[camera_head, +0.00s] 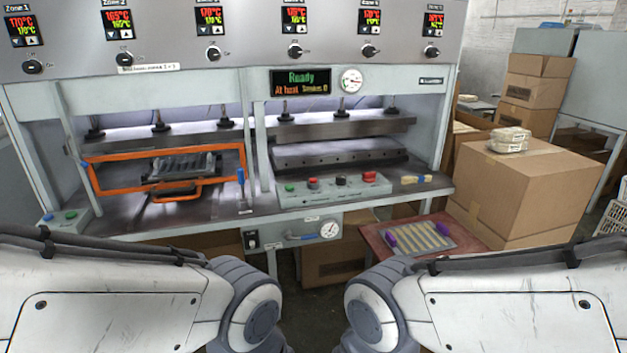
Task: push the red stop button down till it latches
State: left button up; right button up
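A grey control box (334,190) sits on the front ledge of the press's right half. It carries a green button (290,188) at its left end, a red button (313,184) beside it, a dark knob or button (341,180) in the middle and a wider red control (370,177) at the right. Which red one is the stop button, and whether either is latched, I cannot tell at this size. My two arms reach in from the lower left and lower right. Both grippers are out of view, and nothing of mine touches the box.
An orange guard frame (165,197) stands in the press's left bay. A blue-handled lever (241,178) rises left of the box. Small wooden pieces (416,180) lie right of it. A tray with spoons (420,238) rests on a reddish table (378,240). Cardboard boxes (528,190) stand right.

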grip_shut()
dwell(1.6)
